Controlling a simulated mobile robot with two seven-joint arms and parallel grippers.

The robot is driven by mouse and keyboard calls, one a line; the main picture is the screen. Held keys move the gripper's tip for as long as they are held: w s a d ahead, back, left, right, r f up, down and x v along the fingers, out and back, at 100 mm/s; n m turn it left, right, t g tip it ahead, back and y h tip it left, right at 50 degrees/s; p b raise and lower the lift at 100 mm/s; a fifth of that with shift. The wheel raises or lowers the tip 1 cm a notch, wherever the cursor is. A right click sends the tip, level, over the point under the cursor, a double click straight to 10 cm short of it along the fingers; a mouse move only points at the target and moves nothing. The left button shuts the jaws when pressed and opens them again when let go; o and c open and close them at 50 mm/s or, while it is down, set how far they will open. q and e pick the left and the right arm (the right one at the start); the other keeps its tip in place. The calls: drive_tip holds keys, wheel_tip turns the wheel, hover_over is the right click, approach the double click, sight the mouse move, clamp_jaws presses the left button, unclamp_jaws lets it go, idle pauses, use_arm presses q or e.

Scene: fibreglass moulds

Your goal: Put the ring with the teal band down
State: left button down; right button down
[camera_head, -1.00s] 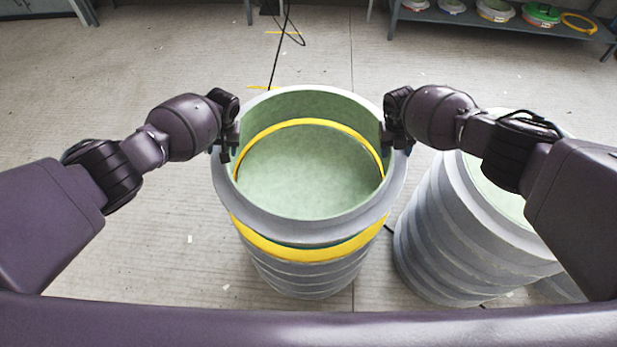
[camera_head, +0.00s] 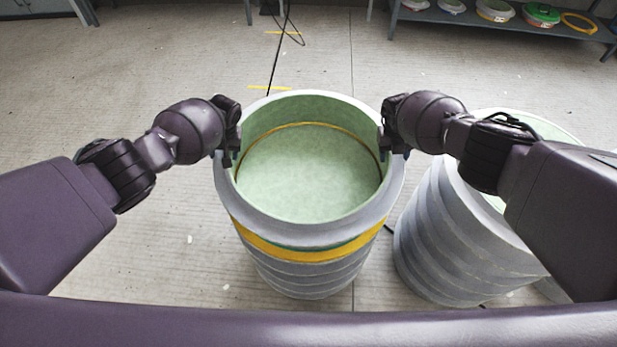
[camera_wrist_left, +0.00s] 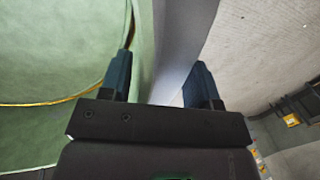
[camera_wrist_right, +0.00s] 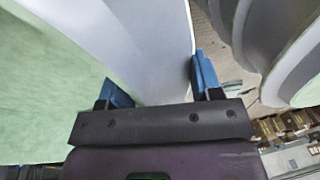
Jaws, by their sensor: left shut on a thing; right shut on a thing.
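The ring (camera_head: 306,236) is a wide grey band with a pale green inside, and it sits level over a grey ribbed stack (camera_head: 310,278). A sliver of its teal band (camera_head: 352,243) shows under its front edge, just above the stack's yellow band (camera_head: 285,251). My left gripper (camera_head: 228,158) is shut on the ring's left wall, one finger inside and one outside, as the left wrist view (camera_wrist_left: 162,75) shows. My right gripper (camera_head: 390,150) is shut on the right wall likewise. I cannot tell whether the ring touches the stack.
A second grey ribbed stack (camera_head: 450,230) stands close on the right, below my right arm. A shelf (camera_head: 480,22) with several lidded containers is at the back right. A black cable (camera_head: 277,60) lies on the floor behind. Floor at the left is clear.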

use_arm(q)
drive_tip(key=c, duration=0.6)
unclamp_jaws()
drive_tip(key=shift+s+f, duration=0.1)
use_arm(e)
drive_tip(key=c, duration=0.6)
unclamp_jaws()
drive_tip(key=shift+w+r, duration=0.1)
use_arm(q)
drive_tip(key=shift+o, duration=1.3)
use_arm(e)
drive_tip(key=o, duration=0.3)
use_arm(q)
drive_tip(key=shift+r, duration=0.25)
drive_tip(key=v, duration=1.1)
drive_tip(key=shift+d+r, duration=0.1)
drive_tip(key=shift+r, duration=0.25)
use_arm(e)
wheel_tip(320, 180, up, 12)
drive_tip(key=a, duration=0.1)
drive_tip(key=shift+w+a, duration=0.35)
drive_tip(key=shift+w, duration=0.1)
drive_tip(key=shift+f, duration=0.2)
